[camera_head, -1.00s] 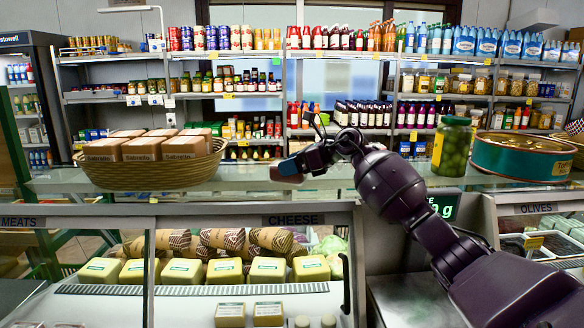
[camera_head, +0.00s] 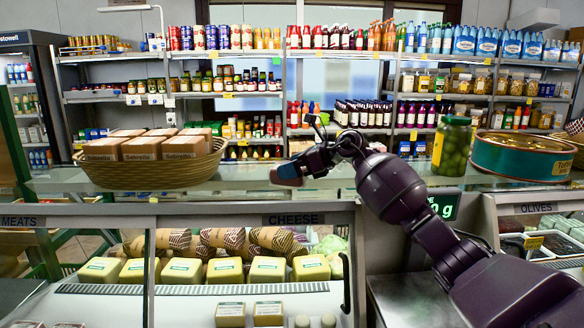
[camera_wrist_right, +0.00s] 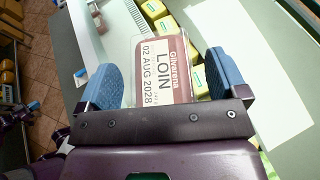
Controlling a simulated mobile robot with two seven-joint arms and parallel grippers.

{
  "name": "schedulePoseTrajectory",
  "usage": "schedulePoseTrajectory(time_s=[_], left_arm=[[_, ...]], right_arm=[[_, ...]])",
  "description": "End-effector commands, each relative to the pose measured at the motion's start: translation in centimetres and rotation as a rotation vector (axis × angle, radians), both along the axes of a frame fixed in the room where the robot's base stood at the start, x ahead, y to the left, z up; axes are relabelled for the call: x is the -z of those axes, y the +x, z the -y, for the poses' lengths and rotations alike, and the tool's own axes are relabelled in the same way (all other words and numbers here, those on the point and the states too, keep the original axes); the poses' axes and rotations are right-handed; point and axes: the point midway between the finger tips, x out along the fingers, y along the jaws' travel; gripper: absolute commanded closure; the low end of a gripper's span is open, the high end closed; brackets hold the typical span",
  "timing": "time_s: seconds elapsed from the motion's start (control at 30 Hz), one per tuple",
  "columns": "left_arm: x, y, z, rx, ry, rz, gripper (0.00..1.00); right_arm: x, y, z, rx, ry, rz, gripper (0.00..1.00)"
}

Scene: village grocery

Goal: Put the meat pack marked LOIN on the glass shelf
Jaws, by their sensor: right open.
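The meat pack marked LOIN (camera_wrist_right: 165,65) has a reddish-brown and white label and a clear edge. It lies between the two blue fingers of my right gripper (camera_wrist_right: 163,82) in the wrist view. The fingers stand apart on either side of it, and the gripper is open. In the head view my right gripper (camera_head: 287,173) is at the glass shelf (camera_head: 240,185) on top of the counter, above the cheese case. My left gripper is not in view.
A wicker basket (camera_head: 150,176) of boxed goods stands left on the glass shelf. A jar of olives (camera_head: 452,146) and a large round tin (camera_head: 522,155) stand at the right. The cheese case (camera_head: 200,288) is below. The glass between basket and jar is mostly clear.

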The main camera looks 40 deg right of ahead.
Motion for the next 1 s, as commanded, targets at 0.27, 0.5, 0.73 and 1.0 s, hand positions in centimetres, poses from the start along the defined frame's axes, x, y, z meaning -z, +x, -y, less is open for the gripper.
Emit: schedulePoseTrajectory(time_s=[0.27,0.5,0.73,1.0], left_arm=[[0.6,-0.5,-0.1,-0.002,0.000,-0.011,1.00],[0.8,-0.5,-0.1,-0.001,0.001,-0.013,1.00],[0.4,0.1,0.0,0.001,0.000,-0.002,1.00],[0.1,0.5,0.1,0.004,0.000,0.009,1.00]], right_arm=[[-1.6,-3.4,2.6,0.003,-0.005,-0.003,0.09],[-3.2,-6.7,5.0,0.003,-0.004,-0.003,0.09],[-4.2,-8.4,6.2,0.001,-0.002,-0.002,0.09],[-4.4,-8.8,6.4,0.000,-0.001,-0.001,0.09]])
